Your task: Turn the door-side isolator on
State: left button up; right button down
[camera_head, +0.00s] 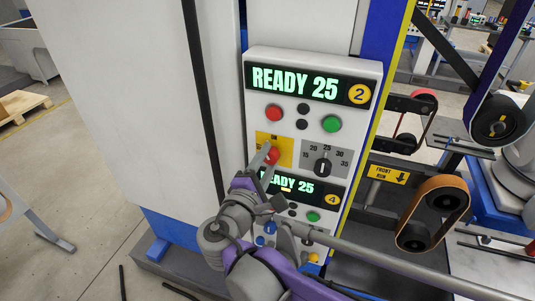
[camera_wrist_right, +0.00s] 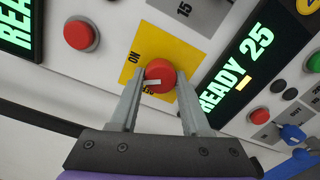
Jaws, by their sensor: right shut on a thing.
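The red rotary isolator knob (camera_wrist_right: 160,74) sits on a yellow plate (camera_wrist_right: 173,48) marked ON; a second word is partly hidden by a finger. Its white mark points between ON and the part-hidden word. In the head view the knob (camera_head: 272,156) is on the upper panel (camera_head: 312,106), labelled 2. My right gripper (camera_head: 266,158) reaches up from below and is shut on the knob. Its two fingers lie on either side of the knob in the wrist view (camera_wrist_right: 158,88). My left gripper is not in view.
Red (camera_head: 274,113) and green (camera_head: 331,124) buttons are above. A second panel, labelled 4 (camera_head: 331,200), sits just below, partly behind my arm. Belt rollers (camera_head: 433,212) stand to the right.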

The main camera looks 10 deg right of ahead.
jog(key=m+p, duration=0.2)
jog(key=m, duration=0.2)
jog(key=shift+r, duration=0.15)
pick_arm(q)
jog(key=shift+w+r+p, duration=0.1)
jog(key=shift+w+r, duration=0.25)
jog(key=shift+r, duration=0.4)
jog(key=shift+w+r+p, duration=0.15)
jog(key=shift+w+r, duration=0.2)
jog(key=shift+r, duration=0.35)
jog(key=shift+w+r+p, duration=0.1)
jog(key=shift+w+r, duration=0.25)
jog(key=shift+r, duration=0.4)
pick_arm(e)
jog(key=shift+m, duration=1)
jog(key=shift+c, duration=1.8)
grip_release()
jog(key=shift+s, duration=0.1)
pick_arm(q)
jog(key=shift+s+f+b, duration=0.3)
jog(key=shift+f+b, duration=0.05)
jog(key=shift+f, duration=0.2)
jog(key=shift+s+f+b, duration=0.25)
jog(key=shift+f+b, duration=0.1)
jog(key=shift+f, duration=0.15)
pick_arm(e)
jog(key=v, duration=1)
jog(key=shift+s, duration=0.35)
